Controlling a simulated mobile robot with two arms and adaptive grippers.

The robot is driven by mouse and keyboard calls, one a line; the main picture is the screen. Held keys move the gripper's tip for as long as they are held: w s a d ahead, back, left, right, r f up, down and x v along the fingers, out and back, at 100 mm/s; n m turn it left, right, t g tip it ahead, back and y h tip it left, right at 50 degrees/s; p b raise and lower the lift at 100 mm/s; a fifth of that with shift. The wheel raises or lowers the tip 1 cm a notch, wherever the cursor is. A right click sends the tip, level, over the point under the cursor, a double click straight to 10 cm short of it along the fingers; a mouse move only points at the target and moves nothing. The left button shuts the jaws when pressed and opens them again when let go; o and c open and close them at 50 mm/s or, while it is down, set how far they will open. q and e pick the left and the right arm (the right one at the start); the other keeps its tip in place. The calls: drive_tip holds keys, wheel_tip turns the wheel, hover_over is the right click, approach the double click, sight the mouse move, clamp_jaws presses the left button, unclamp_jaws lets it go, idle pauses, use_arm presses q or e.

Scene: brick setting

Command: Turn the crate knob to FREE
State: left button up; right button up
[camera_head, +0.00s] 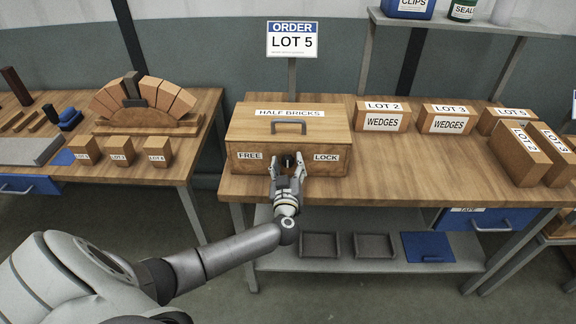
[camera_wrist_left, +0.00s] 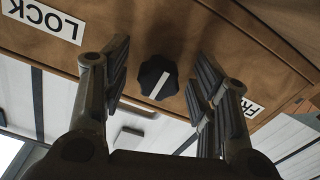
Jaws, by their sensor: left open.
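The wooden crate (camera_head: 250,122) labelled HALF BRICKS stands on the middle table with its lid closed. On its front are a FREE label (camera_head: 250,155) at left and a LOCK label (camera_head: 326,157) at right, with the dark knob (camera_head: 288,160) between them. In the left wrist view the knob (camera_wrist_left: 158,76) is black and lobed, with a slanted white mark; I cannot tell which label the mark points to. My left gripper (camera_head: 288,168) is open in front of the crate. Its fingers (camera_wrist_left: 158,88) appear on either side of the knob, with visible gaps. My right gripper is not in view.
An ORDER LOT 5 sign (camera_head: 292,40) stands behind the crate. Boxes of wedges (camera_head: 382,117) stand to the right. A brick arch (camera_head: 145,105) and small labelled blocks (camera_head: 120,150) are on the left table. Grey trays (camera_head: 320,246) lie on the shelf below.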

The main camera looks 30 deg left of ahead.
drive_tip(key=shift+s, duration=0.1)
use_arm(q)
drive_tip(key=c, duration=1)
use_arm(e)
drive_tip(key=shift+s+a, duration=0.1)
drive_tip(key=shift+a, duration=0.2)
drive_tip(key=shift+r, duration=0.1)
